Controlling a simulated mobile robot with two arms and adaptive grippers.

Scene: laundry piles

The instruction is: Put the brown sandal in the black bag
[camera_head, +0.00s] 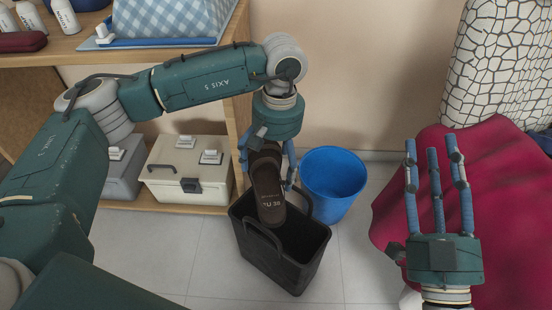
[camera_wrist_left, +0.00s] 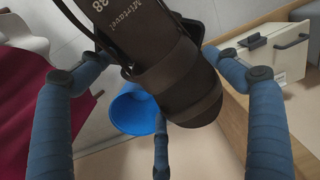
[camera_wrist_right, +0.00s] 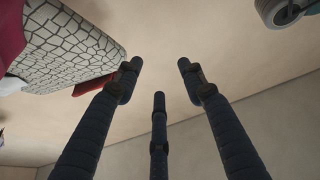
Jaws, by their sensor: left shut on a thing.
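In the left wrist view the sandal (camera_wrist_left: 165,60) lies between the blue fingers of my left gripper (camera_wrist_left: 160,100). The bag stands upright on the floor with its handles up. My right gripper (camera_head: 437,165) is open and empty, in front of the red cloth, and its fingers show spread in the right wrist view (camera_wrist_right: 160,85).
A blue bucket (camera_head: 333,183) stands right behind the bag. A wooden shelf (camera_head: 235,110) with a beige toolbox (camera_head: 187,174) is on the left. A red cloth (camera_head: 490,165) and a patterned board (camera_head: 500,62) are on the right. Tiled floor (camera_head: 190,265) in front is clear.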

